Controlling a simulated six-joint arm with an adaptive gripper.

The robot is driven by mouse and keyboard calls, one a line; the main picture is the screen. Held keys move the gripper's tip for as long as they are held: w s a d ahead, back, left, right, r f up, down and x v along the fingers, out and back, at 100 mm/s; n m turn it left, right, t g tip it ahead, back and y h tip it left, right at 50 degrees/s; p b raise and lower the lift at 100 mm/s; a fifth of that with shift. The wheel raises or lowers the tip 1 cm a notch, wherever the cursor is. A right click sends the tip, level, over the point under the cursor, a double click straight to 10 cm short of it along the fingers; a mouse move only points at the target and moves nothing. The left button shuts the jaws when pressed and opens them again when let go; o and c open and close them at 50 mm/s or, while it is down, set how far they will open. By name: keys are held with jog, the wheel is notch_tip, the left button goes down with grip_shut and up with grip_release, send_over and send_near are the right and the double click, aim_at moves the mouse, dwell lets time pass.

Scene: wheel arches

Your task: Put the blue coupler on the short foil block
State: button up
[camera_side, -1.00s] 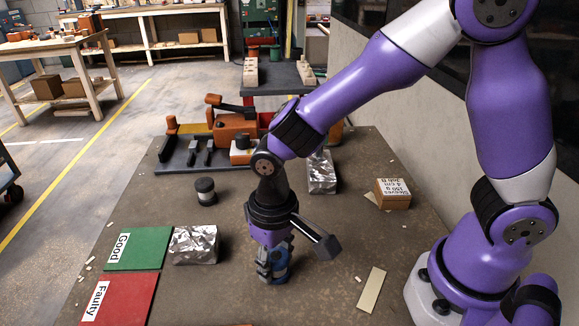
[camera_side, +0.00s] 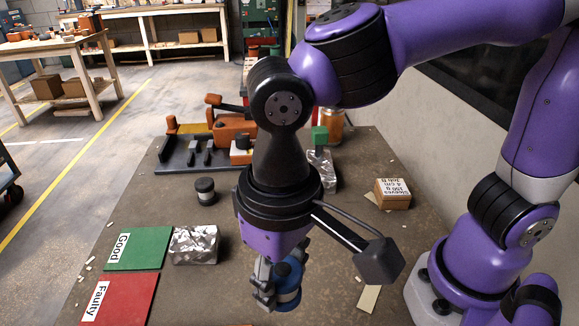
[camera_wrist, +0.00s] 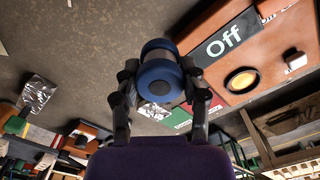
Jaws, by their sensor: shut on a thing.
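My gripper (camera_side: 272,292) is shut on the blue coupler (camera_side: 289,278), a round blue piece with a dark and pale band. It is held up in the air over the front middle of the table. In the wrist view the coupler (camera_wrist: 157,78) sits between both fingers (camera_wrist: 160,92), its round blue end facing the camera. A low foil block (camera_side: 195,245) lies left of my gripper, beside the green mat. Part of it shows behind the coupler in the wrist view (camera_wrist: 153,111). Another foil block (camera_side: 325,170) stands farther back, partly hidden by my arm.
Green "Good" (camera_side: 140,249) and red "Faulty" (camera_side: 118,298) mats lie at left. A dark cylinder (camera_side: 205,191), a cardboard box (camera_side: 393,194) and an orange fixture (camera_side: 232,127) stand around. A green piece (camera_side: 320,136) shows above the rear foil block. An "Off" panel (camera_wrist: 225,40) shows in the wrist view.

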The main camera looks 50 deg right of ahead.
jog(key=w+a+r, duration=0.3)
jog(key=w, duration=0.7)
send_over(211, 236)
jog(key=shift+n, duration=0.3)
notch_tip(211, 236, down, 6)
jog(key=shift+a+f, duration=0.1)
jog(key=shift+f, duration=2.25)
jog(key=o, duration=0.9)
jog(key=shift+f, duration=0.15)
jog(key=shift+o, duration=0.2)
